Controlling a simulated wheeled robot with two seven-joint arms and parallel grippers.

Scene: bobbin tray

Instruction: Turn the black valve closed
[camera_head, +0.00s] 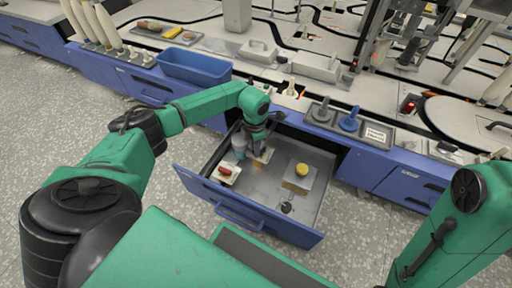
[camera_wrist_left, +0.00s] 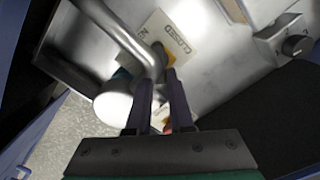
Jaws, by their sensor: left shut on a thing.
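My left gripper (camera_wrist_left: 165,85) reaches down into the back left of the open drawer, where it also shows in the head view (camera_head: 256,152). Its fingers are shut at a light label plate (camera_wrist_left: 183,38) that reads "CLOSED". The black valve there is mostly hidden by the fingers; only a dark bit shows at the fingertips, so its angle cannot be read. A bent metal pipe (camera_wrist_left: 120,35) passes right beside the fingers. My right gripper is out of view; only its arm shows at the right.
The drawer (camera_head: 262,190) also holds a red valve (camera_head: 225,171) and a yellow valve (camera_head: 302,169) on plates, and a small dark knob (camera_head: 286,207) near its front.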

